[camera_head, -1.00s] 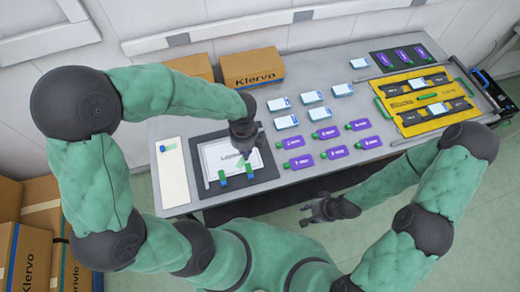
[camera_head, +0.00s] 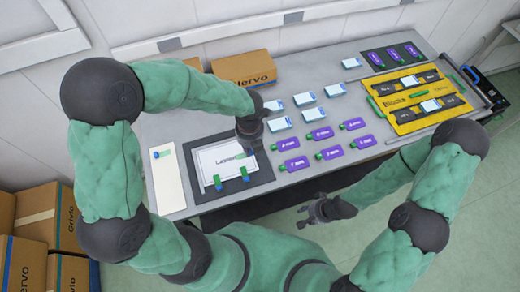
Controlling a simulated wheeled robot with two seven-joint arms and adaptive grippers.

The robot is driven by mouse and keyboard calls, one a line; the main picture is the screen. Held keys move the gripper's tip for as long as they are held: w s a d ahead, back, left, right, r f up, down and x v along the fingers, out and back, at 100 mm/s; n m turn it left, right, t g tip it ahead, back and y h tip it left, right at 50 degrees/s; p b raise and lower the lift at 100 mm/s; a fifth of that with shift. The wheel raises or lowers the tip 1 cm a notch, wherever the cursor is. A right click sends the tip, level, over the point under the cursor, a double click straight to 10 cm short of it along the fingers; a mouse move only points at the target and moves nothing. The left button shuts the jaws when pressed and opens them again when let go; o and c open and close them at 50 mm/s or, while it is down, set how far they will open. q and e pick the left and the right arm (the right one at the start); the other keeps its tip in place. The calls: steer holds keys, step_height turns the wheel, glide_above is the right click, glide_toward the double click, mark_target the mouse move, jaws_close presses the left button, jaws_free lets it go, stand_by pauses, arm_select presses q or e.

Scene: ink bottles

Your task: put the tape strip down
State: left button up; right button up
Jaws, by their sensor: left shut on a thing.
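A sheet with a printed label (camera_head: 213,164) lies on a dark board (camera_head: 204,194) on the table. My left gripper (camera_head: 252,148) is over the sheet's upper right corner, pointing down. It is shut on a small green tape strip (camera_head: 240,156), partly hidden by the fingers; I cannot tell whether the strip touches the sheet. Two more green and blue tape strips lie along the sheet's lower edge, a left one (camera_head: 217,183) and a right one (camera_head: 246,174). My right gripper (camera_head: 308,214) is open and empty, in front of the table.
A pale card (camera_head: 168,185) with another tape piece (camera_head: 162,154) lies left of the board. Purple labels (camera_head: 319,133) and white-blue boxes (camera_head: 306,98) lie to the right. A yellow tray (camera_head: 405,118) is further right. Cardboard boxes (camera_head: 243,69) stand behind.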

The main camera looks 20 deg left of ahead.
arm_select(q)
steer(key=w+f, duration=0.1)
steer(key=f, duration=0.1)
steer(key=w+d+f+b, duration=0.1)
steer(key=w+f, duration=0.3)
steer(key=shift+w+d+b, duration=0.15)
steer(key=shift+d+b, duration=0.15)
steer(key=shift+b, duration=0.05)
steer(key=shift+w+f+b, duration=0.15)
steer(key=shift+f+b, duration=0.2)
steer(key=shift+f, duration=0.5)
steer(key=shift+w+f+b, duration=0.1)
steer(key=shift+f+b, duration=0.2)
steer(key=shift+f, duration=0.55)
steer(key=shift+f, duration=0.15)
steer(key=o, duration=0.7)
step_height(320, 180, up, 12)
steer(key=p, duration=0.3)
steer(key=shift+r, duration=0.2)
